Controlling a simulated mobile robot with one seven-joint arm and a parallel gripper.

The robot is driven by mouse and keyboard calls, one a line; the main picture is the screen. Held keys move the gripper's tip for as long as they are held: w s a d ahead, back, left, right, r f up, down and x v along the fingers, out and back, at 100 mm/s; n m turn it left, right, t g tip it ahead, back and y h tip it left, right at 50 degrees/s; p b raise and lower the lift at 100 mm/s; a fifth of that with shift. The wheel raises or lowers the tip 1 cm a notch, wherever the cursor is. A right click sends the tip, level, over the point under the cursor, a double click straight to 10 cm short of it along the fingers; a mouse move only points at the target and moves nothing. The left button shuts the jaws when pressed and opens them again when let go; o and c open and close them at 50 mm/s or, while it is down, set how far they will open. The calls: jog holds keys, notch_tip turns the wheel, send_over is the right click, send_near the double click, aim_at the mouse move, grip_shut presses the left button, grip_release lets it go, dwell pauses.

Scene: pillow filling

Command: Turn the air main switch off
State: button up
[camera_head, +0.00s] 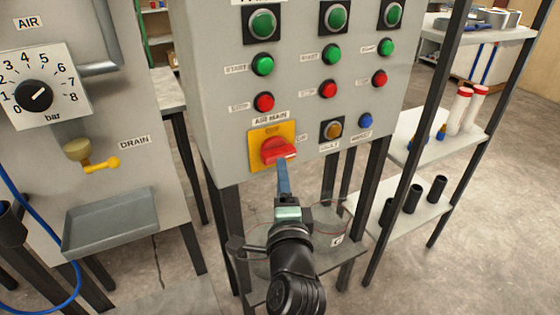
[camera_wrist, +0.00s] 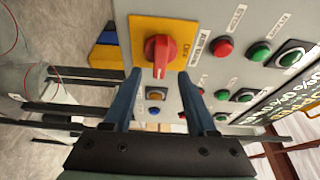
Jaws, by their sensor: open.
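The air main switch is a red rotary knob (camera_head: 277,150) on a yellow plate (camera_head: 258,155), under the "AIR MAIN" label on the grey panel. Its handle lies about horizontal, pointing right in the head view. The red knob (camera_wrist: 158,52) also shows in the wrist view, its handle end pointing down between the fingertips. My gripper (camera_head: 283,165) is just in front of the knob. In the wrist view my gripper (camera_wrist: 158,82) is open, with one blue finger on each side of the handle's line. I cannot tell whether a finger touches the handle.
An amber knob (camera_head: 331,130) and a blue button (camera_head: 365,121) sit right of the plate. Red and green buttons are above. A gauge dial (camera_head: 35,96) and a yellow drain valve (camera_head: 100,164) are at left. A shelf (camera_head: 410,225) with black cups stands at right.

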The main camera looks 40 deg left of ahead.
aim_at(277, 153)
jog(key=x, duration=0.6)
grip_shut()
jog(key=shift+f, duration=0.1)
